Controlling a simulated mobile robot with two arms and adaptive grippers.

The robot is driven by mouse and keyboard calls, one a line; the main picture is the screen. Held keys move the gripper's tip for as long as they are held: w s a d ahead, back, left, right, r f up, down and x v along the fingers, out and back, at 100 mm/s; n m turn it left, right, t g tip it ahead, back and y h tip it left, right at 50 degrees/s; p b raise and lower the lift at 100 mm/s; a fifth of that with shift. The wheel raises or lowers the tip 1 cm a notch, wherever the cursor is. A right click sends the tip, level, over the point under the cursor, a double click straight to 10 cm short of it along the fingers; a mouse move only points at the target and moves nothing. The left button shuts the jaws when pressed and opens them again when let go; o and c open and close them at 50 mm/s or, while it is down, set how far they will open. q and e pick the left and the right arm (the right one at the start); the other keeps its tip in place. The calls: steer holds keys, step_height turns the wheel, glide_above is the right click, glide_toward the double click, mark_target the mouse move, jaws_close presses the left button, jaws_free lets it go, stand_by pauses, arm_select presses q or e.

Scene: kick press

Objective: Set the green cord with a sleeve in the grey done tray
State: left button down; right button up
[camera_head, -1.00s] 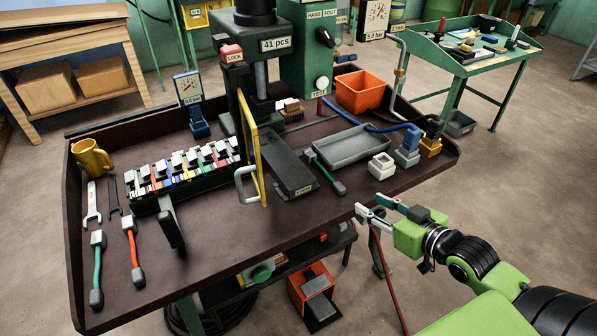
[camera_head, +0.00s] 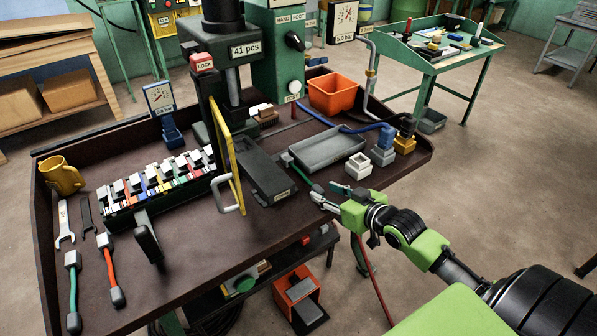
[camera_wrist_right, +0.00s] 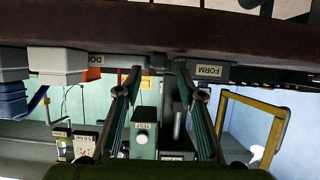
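The grey done tray (camera_head: 326,153) lies on the bench right of the press; its label shows in the wrist view (camera_wrist_right: 94,74). A green cord (camera_head: 303,181) with a dark end lies at its left front corner, angled toward the bench edge. Another green cord (camera_head: 73,288), with a pale block at one end and a dark end, lies at the front left. My right gripper (camera_head: 328,196) is open and empty by the bench's front edge, close to the first cord's dark end. It shows open in the wrist view (camera_wrist_right: 159,70). My left gripper is out of view.
A white square block (camera_head: 358,166), blue block (camera_head: 382,155) and yellow block (camera_head: 404,141) stand right of the tray. The yellow guard frame (camera_head: 234,170) stands left of it. An orange bin (camera_head: 337,93) is behind.

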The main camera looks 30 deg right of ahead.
mark_target(318, 188)
steer(key=x, duration=0.3)
steer(key=shift+w+d, duration=0.1)
steer(key=shift+w, duration=0.15)
steer(key=shift+w+f, duration=0.1)
steer(key=shift+w, duration=0.05)
jaws_close()
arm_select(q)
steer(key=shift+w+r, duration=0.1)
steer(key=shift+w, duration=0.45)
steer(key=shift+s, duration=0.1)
